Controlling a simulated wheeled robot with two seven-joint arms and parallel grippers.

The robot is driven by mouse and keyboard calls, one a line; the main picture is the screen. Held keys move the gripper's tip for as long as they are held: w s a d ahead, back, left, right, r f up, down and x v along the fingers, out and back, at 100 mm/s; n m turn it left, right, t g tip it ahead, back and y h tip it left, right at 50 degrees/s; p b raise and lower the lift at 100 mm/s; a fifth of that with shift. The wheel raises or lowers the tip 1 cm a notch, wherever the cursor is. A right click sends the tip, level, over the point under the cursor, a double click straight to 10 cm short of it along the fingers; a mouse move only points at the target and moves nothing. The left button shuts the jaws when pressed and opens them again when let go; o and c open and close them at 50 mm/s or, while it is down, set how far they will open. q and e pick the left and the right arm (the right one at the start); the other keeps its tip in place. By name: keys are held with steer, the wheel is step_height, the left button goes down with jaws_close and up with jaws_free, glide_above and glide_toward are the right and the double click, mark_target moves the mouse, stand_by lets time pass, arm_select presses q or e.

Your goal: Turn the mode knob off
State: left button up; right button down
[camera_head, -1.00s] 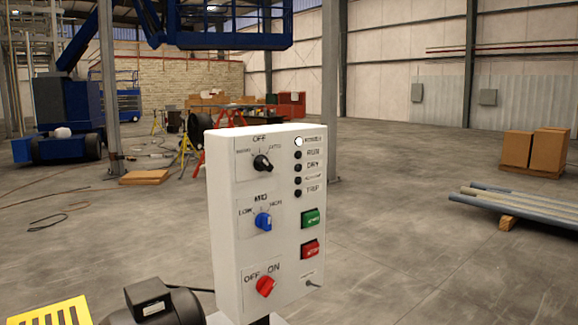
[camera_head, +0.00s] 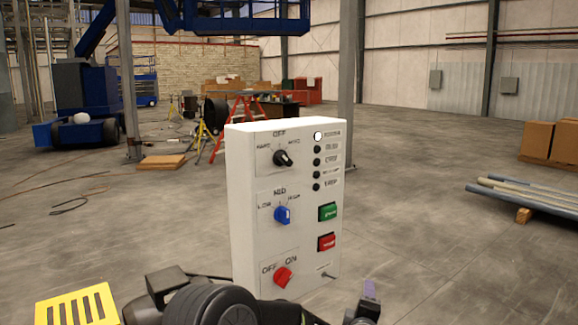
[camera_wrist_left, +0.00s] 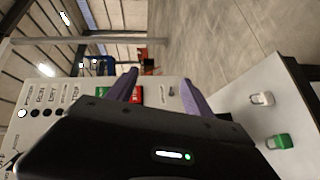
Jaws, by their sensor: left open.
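The white control panel (camera_head: 240,215) stands upright in the middle of the head view. Its top black knob (camera_head: 283,158) sits under an OFF label, with other labels to its left and right; I cannot tell its exact setting. Below it are a blue knob (camera_head: 283,215) marked LOW, MID and HIGH, and a red OFF/ON knob (camera_head: 284,277). My left gripper (camera_head: 370,290) is low, by the panel's lower right; one purple fingertip shows clearly. In the left wrist view my gripper (camera_wrist_left: 158,75) is open, its fingers apart with nothing visibly held. My right gripper is not in view.
The panel also carries a green button (camera_head: 327,212), a red button (camera_head: 326,242) and a column of lights. A yellow slotted plate (camera_head: 75,308) is at lower left. In the left wrist view, a white padlock-like item (camera_wrist_left: 262,99) and a green one (camera_wrist_left: 278,142) lie on a pale surface.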

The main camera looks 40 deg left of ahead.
arm_select(q)
steer(key=s+a+r+n+y, duration=0.1)
steer(key=a+r+n+y, duration=0.3)
steer(key=r, duration=0.6)
steer(key=s+a+r+n+y, duration=0.1)
steer(key=a+r+n+y, duration=0.3)
steer(key=r, duration=0.6)
steer(key=n+g+y+p, duration=0.1)
steer(key=n+g+y, duration=0.3)
steer(key=n, duration=0.6)
glide_toward(288, 161)
steer(key=a, duration=0.1)
steer(key=shift+w+a+r, duration=0.15)
steer(key=shift+r, duration=0.25)
steer(key=p+x, duration=0.3)
steer(key=x, duration=0.4)
steer(key=shift+w+p, duration=0.15)
steer(key=shift+p, duration=0.2)
steer(key=shift+w+a, duration=0.2)
steer(key=shift+a, duration=0.1)
steer(key=shift+c, duration=0.4)
jaws_close()
